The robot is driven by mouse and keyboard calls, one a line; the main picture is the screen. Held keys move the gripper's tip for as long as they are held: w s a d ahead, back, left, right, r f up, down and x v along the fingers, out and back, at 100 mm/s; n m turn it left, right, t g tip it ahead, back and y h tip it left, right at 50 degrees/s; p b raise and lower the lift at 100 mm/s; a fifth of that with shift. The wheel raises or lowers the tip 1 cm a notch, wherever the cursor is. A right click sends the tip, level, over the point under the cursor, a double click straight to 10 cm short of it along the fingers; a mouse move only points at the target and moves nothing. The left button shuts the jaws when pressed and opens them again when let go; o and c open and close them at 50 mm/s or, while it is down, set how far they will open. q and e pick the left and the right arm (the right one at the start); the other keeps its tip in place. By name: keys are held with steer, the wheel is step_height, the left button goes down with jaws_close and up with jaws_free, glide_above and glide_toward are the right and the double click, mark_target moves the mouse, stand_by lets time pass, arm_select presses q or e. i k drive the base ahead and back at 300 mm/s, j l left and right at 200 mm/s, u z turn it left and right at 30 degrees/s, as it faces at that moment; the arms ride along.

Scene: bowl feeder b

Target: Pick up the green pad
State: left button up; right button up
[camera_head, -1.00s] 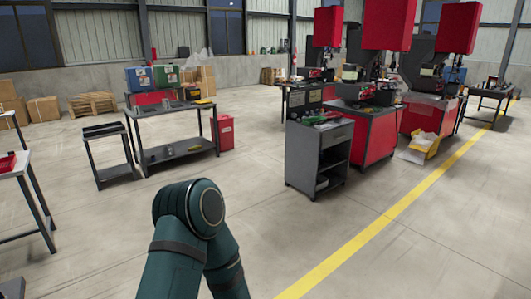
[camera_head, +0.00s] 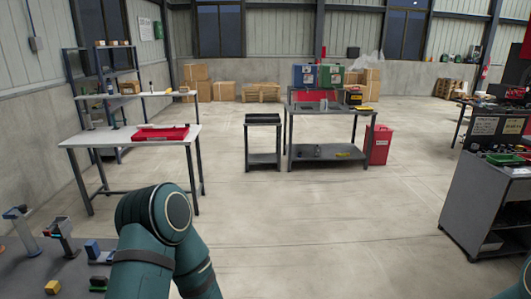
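I cannot make out a green pad for certain. A flat green piece (camera_head: 505,158) lies on top of the dark grey cabinet (camera_head: 480,195) at the right; it is too small to tell what it is. Teal links of my own arm stand in the lower middle, and a bit of teal shows at the lower right corner. Neither of my grippers is in view.
A white-topped workbench (camera_head: 110,139) with a red tray (camera_head: 160,134) stands left. A dark bench (camera_head: 327,153) with blue and green cases stands behind, beside a small black stand (camera_head: 263,157) and red bin (camera_head: 379,145). The middle floor is clear.

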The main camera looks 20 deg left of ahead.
mark_target(98, 283)
steer(key=i+j+u, duration=0.15)
steer(key=i+u, duration=0.15)
steer(key=i, duration=0.35)
steer(key=i+u, duration=0.3)
steer(key=i, duration=0.35)
steer(key=i+l+u, duration=0.15)
steer(key=i, duration=0.45)
steer(key=i+l+u, duration=0.15)
steer(key=i, duration=0.5)
steer(key=u, duration=3.2)
